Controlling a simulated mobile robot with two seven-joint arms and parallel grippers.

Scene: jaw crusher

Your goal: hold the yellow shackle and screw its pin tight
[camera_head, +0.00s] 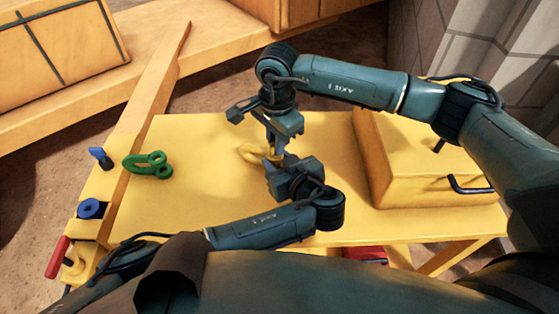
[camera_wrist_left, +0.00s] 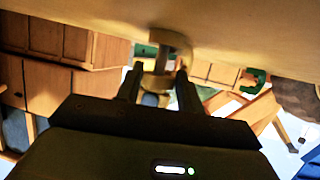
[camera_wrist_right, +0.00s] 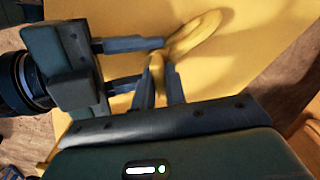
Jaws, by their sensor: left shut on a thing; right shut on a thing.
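The yellow shackle (camera_head: 248,153) is held just above the yellow table, its bow pointing left in the head view. The bow also shows in the right wrist view (camera_wrist_right: 196,36). My right gripper (camera_head: 273,140) comes from the far side and is shut on the shackle's yellow body, seen between its fingers in the right wrist view (camera_wrist_right: 159,80). My left gripper (camera_head: 275,165) comes from the near side, shut at the shackle's pin end; its fingers show in the left wrist view (camera_wrist_left: 157,85). The pin is mostly hidden, and its thread cannot be seen.
A green shackle (camera_head: 147,166) lies on the table's left part. A small blue item (camera_head: 100,157), a blue round item (camera_head: 92,208) and a red-handled item (camera_head: 57,257) are along the left edge. A yellow box (camera_head: 400,150) with black handles stands right. The table's left middle is clear.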

